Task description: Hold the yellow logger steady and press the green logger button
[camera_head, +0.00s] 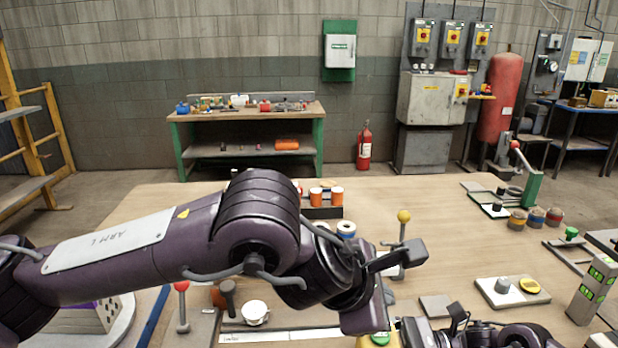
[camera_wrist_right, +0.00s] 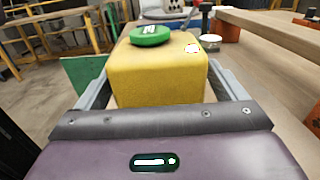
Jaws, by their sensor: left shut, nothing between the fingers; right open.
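The yellow logger (camera_wrist_right: 160,78) fills the middle of the right wrist view. Its green button (camera_wrist_right: 150,35) sits on its top, with a small white round spot beside it. My right gripper (camera_wrist_right: 160,66) is open, with one finger on each side of the logger; whether they touch it I cannot tell. In the head view, the green button (camera_head: 380,338) shows at the bottom edge, and the logger body is mostly cut off or hidden. My left gripper (camera_head: 389,296) is shut and empty, a little above the button in the picture.
A lever with a yellow knob (camera_head: 403,216) stands behind my left gripper. A red-knobbed lever (camera_head: 182,288) and a white cup (camera_head: 255,312) are at the left. The table's middle is fairly clear.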

